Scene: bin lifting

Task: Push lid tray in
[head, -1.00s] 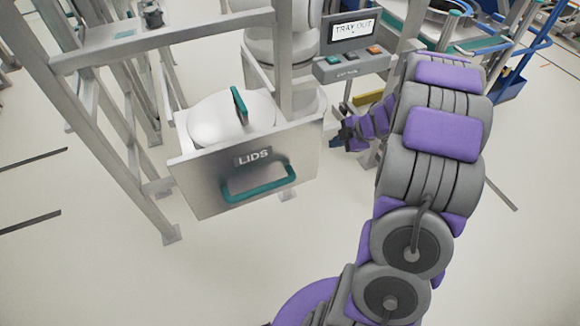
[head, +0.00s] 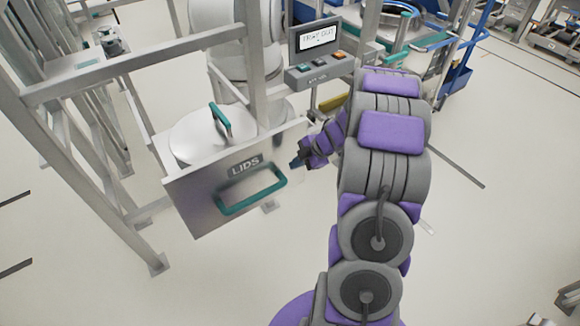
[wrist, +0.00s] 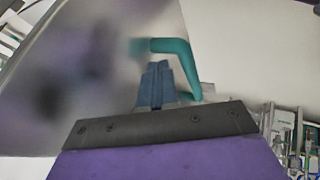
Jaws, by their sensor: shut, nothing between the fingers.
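The lid tray (head: 200,205) is a grey drawer with a front plate marked LIDS and a teal handle (head: 252,192). It stands out from the frame, and a white round lid (head: 203,138) with a teal grip lies in it. My gripper (head: 295,164) is at the right edge of the front plate, right of the handle. In the wrist view its blue fingers (wrist: 156,85) are together and empty, with the teal handle (wrist: 178,48) just beyond them. I cannot tell whether the fingertips touch the plate.
A control box (head: 318,55) with a screen that seems to read TRAY OUT and several buttons stands behind the tray. Metal frame posts (head: 100,185) stand at the left. The floor (head: 250,275) in front is clear.

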